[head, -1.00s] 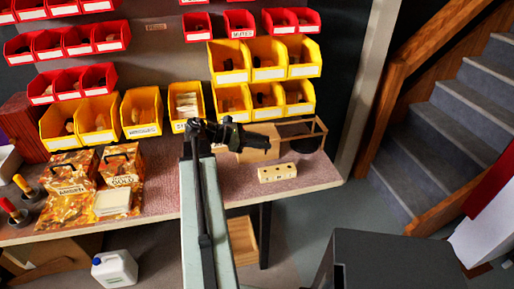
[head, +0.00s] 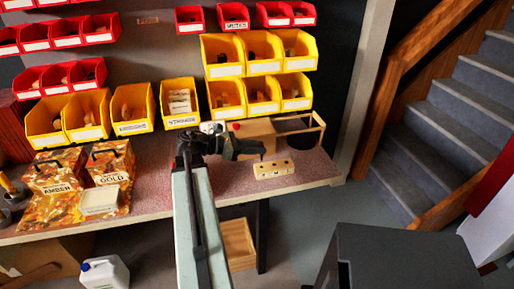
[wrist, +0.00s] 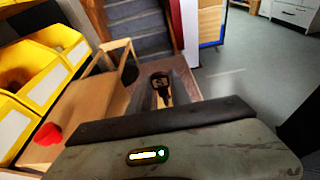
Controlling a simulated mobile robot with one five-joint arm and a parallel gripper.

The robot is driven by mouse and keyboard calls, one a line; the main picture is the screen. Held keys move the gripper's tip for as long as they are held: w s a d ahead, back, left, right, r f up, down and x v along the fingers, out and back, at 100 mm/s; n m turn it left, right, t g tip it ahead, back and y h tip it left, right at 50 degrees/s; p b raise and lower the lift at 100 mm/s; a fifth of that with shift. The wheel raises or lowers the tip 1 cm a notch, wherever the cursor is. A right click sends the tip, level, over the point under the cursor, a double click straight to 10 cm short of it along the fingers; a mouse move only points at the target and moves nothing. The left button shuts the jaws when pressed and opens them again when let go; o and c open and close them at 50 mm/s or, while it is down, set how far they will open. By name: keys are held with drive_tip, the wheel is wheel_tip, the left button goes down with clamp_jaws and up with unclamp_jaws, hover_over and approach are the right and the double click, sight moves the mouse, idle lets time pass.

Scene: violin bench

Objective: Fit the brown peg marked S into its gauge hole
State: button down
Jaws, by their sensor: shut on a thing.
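The gauge block (head: 273,170), pale wood with a row of dark holes, lies on the bench toward its right end. My gripper (head: 260,152) is just above and behind the left part of the block in the head view, apparently clear of it. In the wrist view my gripper (wrist: 162,91) is shut with a small brownish thing between its fingertips, which I take to be the brown peg. The peg's mark is not readable, and its lower end is hidden. The block cannot be made out clearly in the wrist view.
A wooden box with an open frame (head: 298,121) stands behind the block. Yellow bins (head: 262,92) rise at the back. Amber and gold bags (head: 55,185) are at left. The bench front right of the block is clear.

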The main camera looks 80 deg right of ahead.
sight(257, 168)
drive_tip(key=shift+f+b, duration=0.65)
drive_tip(key=shift+f, duration=0.5)
drive_tip(key=shift+f+b, duration=2.15)
drive_tip(key=shift+b, duration=0.05)
drive_tip(key=c, duration=1.1)
unclamp_jaws()
drive_tip(key=shift+r, duration=0.1)
drive_tip(key=p+v, duration=0.2)
drive_tip(key=v, duration=0.6)
drive_tip(key=shift+d, duration=0.1)
